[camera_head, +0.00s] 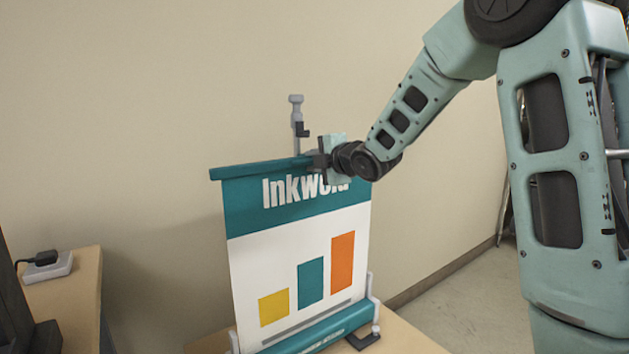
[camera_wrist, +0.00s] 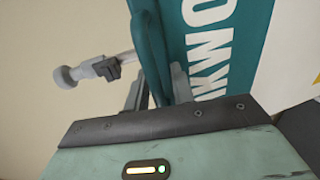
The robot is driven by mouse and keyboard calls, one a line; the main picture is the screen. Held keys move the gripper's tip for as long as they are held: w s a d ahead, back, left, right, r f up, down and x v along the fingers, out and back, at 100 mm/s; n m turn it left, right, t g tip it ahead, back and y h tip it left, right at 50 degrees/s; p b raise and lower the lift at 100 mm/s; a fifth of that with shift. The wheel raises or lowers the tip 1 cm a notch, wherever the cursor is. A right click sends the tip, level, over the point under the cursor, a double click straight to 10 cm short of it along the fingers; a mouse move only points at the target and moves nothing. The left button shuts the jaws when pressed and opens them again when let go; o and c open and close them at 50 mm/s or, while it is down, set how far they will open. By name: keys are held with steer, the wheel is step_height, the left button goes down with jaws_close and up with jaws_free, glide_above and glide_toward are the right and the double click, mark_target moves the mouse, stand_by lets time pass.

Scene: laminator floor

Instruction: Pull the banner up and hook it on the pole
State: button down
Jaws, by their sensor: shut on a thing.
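The banner (camera_head: 300,245) is drawn up out of its teal base (camera_head: 320,330), with a teal header and yellow, teal and orange bars. Its teal top bar (camera_head: 240,171) is roughly level, a little lower at the left. My gripper (camera_head: 322,160) is shut on the top bar, right of its middle. The grey pole (camera_head: 296,112) stands behind the banner, its top end above the bar, with a dark hook piece on its side. In the wrist view the pole (camera_wrist: 88,72) lies left of the bar (camera_wrist: 148,45), which runs between my fingers (camera_wrist: 155,90). The bar looks apart from the hook.
The base stands on a wooden table (camera_head: 415,340). Another wooden surface (camera_head: 85,290) at the left holds a white box with a dark plug (camera_head: 45,262). A plain wall (camera_head: 130,100) is close behind the banner. Open floor (camera_head: 460,295) lies at the right.

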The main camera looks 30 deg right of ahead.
step_height(320, 180, up, 7)
steer(key=p, duration=0.2)
steer(key=shift+f, duration=0.1)
steer(key=c, duration=1.5)
jaws_free()
steer(key=shift+w, duration=0.1)
steer(key=v, duration=0.8)
steer(key=p+v, duration=0.1)
steer(key=v, duration=0.8)
steer(key=shift+s+f, duration=0.2)
steer(key=shift+s, duration=0.05)
